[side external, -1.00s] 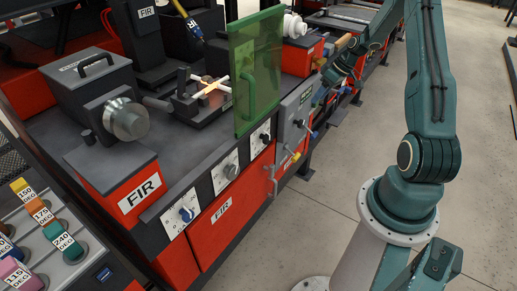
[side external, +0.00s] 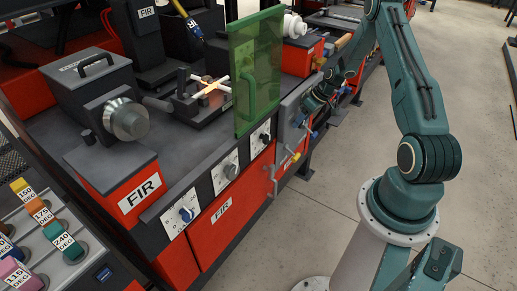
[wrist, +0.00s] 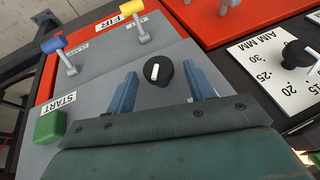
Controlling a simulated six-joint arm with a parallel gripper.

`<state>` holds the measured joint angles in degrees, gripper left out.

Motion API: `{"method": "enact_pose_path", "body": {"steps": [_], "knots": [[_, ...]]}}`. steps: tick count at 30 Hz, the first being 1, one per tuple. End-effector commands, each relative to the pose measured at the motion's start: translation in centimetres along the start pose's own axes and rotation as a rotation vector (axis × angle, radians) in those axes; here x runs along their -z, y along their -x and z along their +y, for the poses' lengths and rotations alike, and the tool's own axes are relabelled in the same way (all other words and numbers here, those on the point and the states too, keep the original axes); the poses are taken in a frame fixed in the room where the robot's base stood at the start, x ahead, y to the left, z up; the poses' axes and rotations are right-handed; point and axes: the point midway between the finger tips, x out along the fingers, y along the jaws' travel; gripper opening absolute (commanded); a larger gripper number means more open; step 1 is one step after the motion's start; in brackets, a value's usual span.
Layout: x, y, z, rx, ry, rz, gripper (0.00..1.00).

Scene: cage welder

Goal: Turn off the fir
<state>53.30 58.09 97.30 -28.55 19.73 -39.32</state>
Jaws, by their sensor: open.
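The red machine marked FIR (side external: 222,209) stands in the middle of the side view, with a grey control panel (side external: 287,128) at its right end. In the wrist view, a round black knob (wrist: 151,76) with a white pointer line sits on that grey panel (wrist: 95,110). My gripper (wrist: 160,84) is open and empty, one blue finger on each side of the knob; I cannot tell how deep they are or whether they touch it. In the side view my gripper (side external: 308,107) is at the grey panel, and my wrist hides the knob.
A green START button (wrist: 50,126), a blue-tipped lever (wrist: 55,45) and a yellow-tipped lever (wrist: 133,9) are near the knob. A dial marked AIM MM (wrist: 292,56) is to the right. A green transparent shield (side external: 257,70) stands above the front. Floor beside the machine is clear.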

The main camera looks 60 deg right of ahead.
Motion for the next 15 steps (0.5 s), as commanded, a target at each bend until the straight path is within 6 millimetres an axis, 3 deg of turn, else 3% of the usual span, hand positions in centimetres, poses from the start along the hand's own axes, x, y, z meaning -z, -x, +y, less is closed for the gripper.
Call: {"method": "enact_pose_path", "body": {"steps": [10, 15], "knots": [[0.00, -0.24, 0.01, 0.000, 0.000, 0.000, 0.52], [-0.01, -0.23, 0.00, 0.000, 0.000, 0.000, 0.18]]}}
